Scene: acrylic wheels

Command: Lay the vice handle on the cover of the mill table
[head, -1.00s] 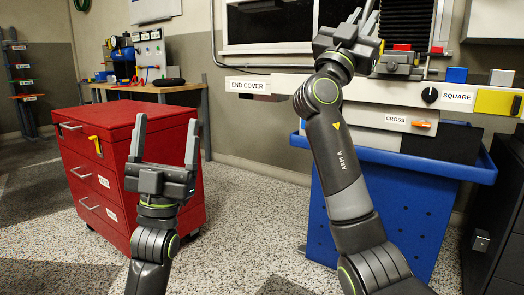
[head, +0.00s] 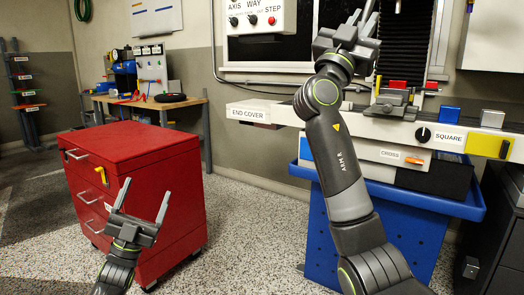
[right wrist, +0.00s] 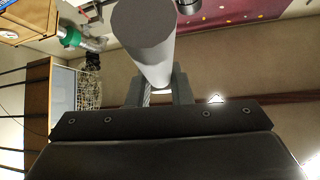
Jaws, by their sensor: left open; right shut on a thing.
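My right gripper (head: 362,17) is raised in front of the mill, its fingers pointing up. In the right wrist view it is shut on a pale grey cylinder (right wrist: 154,50) with a darker round end, which looks like the vice handle. I cannot make the handle out in the head view. The mill table (head: 338,120) is a long white beam with an "END COVER" label on its left end cover (head: 250,114). The vice (head: 392,103), grey with red, sits on the table right of my right arm. My left gripper (head: 145,190) is open and empty, before the red cabinet.
The red drawer cabinet (head: 130,145) stands at left. A control panel (head: 260,17) hangs above the table's left end. A blue block (head: 449,115) and yellow piece (head: 489,143) are at the table's right. Speckled floor lies between cabinet and cart.

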